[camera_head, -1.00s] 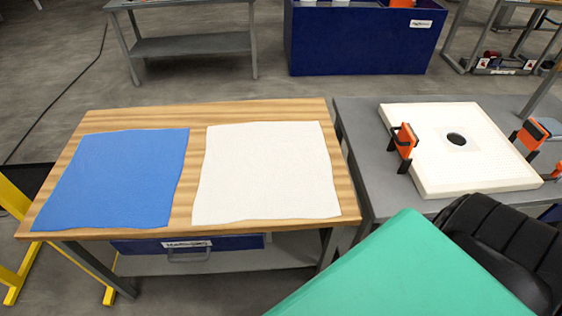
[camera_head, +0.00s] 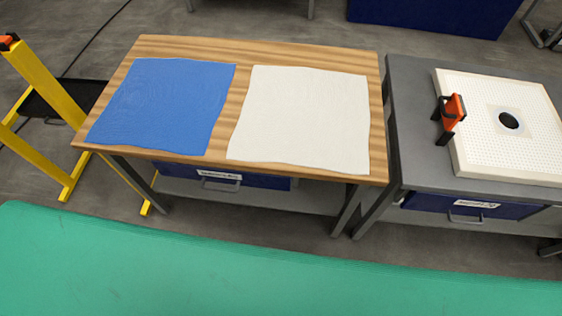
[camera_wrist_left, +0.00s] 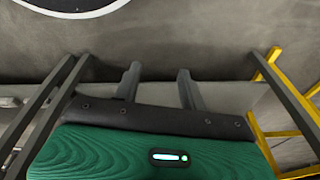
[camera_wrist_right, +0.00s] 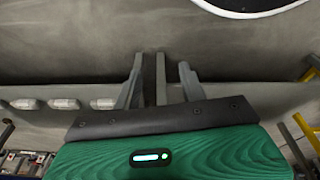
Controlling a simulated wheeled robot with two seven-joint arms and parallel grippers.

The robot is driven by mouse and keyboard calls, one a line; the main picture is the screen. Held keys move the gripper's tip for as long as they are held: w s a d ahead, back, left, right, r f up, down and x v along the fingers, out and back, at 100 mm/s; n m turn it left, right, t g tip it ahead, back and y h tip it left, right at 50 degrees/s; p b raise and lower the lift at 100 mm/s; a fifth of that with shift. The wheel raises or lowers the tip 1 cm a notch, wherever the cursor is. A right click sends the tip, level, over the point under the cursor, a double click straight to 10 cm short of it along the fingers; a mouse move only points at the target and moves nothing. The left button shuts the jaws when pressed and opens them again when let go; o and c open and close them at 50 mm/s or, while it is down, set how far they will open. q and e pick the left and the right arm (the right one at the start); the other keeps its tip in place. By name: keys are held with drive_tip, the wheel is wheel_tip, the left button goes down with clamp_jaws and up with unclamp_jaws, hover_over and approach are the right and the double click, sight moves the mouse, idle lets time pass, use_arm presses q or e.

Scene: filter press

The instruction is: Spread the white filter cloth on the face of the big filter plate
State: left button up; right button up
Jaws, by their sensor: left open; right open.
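The white filter cloth (camera_head: 302,118) lies flat on the right half of the wooden tabletop in the head view. The big filter plate (camera_head: 480,150) is white and perforated, with a dark round hole in its middle. It lies on a grey bench to the right, cut off by the picture's right edge. No cloth lies on its visible face. My left gripper (camera_wrist_left: 158,82) is open and empty in the left wrist view. My right gripper (camera_wrist_right: 162,75) is open and empty in the right wrist view. Neither gripper shows in the head view.
A blue cloth (camera_head: 165,103) lies left of the white one. An orange and black clamp (camera_head: 449,117) stands at the plate's left edge. The grey bench (camera_head: 410,120) adjoins the wooden table (camera_head: 245,45). A yellow frame (camera_head: 45,75) stands at the left. Floor shows before the tables.

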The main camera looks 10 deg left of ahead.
drive_tip(key=w+r+p, duration=0.2)
drive_tip(key=w+r, duration=0.2)
drive_tip(key=r, duration=1.2)
use_arm(q)
drive_tip(key=w+d+r+t+h+p, duration=0.1)
drive_tip(key=w+r, duration=0.2)
drive_tip(key=r, duration=1.4)
drive_tip(key=w+d+r+p, duration=0.1)
drive_tip(key=w+d+r, duration=0.15)
drive_tip(key=r, duration=1.45)
drive_tip(key=w+d+r+m+h, duration=0.1)
drive_tip(key=w+d+m, duration=0.2)
drive_tip(key=w, duration=0.2)
drive_tip(key=m+g+y, duration=0.2)
drive_tip(key=m+g, duration=0.1)
approach(232, 155)
use_arm(e)
wheel_tip(232, 155, up, 20)
drive_tip(key=m+y, duration=0.2)
drive_tip(key=m, duration=2.7)
hover_over(363, 170)
use_arm(q)
wheel_tip(363, 170, down, 7)
drive_tip(key=shift+w+d+r, duration=0.15)
drive_tip(key=shift+w+r, duration=0.05)
use_arm(e)
drive_tip(key=f, duration=0.7)
drive_tip(key=shift+s+d+f, duration=0.2)
drive_tip(key=shift+d+f, duration=0.15)
drive_tip(key=shift+d, duration=0.05)
